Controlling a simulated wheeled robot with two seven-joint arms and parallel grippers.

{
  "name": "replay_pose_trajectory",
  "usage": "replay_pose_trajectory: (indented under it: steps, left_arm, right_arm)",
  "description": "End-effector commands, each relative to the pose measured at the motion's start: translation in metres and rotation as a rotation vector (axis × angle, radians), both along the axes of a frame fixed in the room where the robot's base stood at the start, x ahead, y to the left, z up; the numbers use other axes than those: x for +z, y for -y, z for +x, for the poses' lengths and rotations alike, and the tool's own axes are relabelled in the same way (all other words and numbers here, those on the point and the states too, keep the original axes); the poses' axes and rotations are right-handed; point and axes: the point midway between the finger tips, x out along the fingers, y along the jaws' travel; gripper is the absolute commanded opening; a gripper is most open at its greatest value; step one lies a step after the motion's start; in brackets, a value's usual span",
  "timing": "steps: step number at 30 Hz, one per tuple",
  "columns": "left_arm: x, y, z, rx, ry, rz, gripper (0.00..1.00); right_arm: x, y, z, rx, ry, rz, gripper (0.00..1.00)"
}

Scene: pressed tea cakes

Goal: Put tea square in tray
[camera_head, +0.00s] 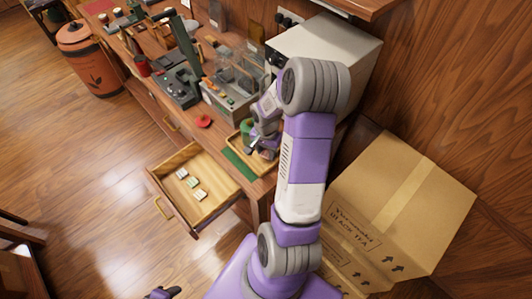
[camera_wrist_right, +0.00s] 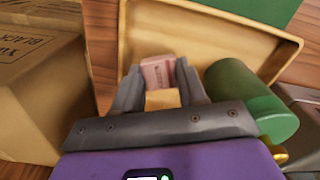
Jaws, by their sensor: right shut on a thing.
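A small pinkish tea square (camera_wrist_right: 158,71) is between the fingertips of my right gripper (camera_wrist_right: 157,80), which is shut on it. In the right wrist view the square shows against the inside of a wooden tray (camera_wrist_right: 215,12); I cannot tell whether it touches the tray floor. In the head view the tray (camera_head: 235,142) is on the counter, and my right gripper (camera_head: 256,147) is over it, partly hidden by my arm. A dark part of my left gripper (camera_head: 163,293) shows at the bottom edge; its jaws are unclear.
A green cylinder (camera_wrist_right: 252,100) stands close to the right of my right gripper. An open drawer (camera_head: 208,203) holds several small pale pieces. A green mat (camera_head: 240,165) lies in front of the tray. A cardboard box (camera_head: 400,195) is at right.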

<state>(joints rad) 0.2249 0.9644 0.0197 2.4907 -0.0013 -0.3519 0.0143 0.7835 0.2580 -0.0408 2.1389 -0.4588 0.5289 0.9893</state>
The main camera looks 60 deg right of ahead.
Motion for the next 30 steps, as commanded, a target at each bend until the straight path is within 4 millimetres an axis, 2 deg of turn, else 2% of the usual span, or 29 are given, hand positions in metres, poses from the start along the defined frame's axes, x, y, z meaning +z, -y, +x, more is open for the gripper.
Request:
replay_pose_trajectory:
  steps: [1,3,14,15,16,26,30]
  left_arm:
    - [-0.002,0.0,0.0,0.0,0.0,0.0,0.43]
    - [-0.003,0.0,0.0,0.0,0.0,0.0,0.43]
    - [-0.007,0.0,0.0,0.0,0.0,0.0,0.43]
    - [-0.006,0.0,0.0,0.0,0.0,0.0,0.43]
    - [-0.006,0.0,0.0,0.0,0.0,0.0,0.43]
    - [-0.004,0.0,0.0,0.0,0.0,0.0,0.43]
    - [0.0,0.0,0.0,0.0,0.0,0.0,0.43]
  right_arm:
    - [-0.01,0.0,-0.001,0.001,-0.003,0.003,0.13]
    - [-0.015,0.0,0.0,0.0,-0.001,0.002,0.13]
    - [-0.019,0.0,0.0,0.001,0.0,0.0,0.13]
    - [-0.018,0.0,0.0,0.001,0.0,0.0,0.46]
    - [-0.018,0.0,0.0,0.001,0.0,0.0,0.5]
    - [-0.016,0.0,0.0,0.001,0.0,0.0,0.52]
    - [-0.004,0.0,0.0,0.002,0.001,-0.003,0.52]
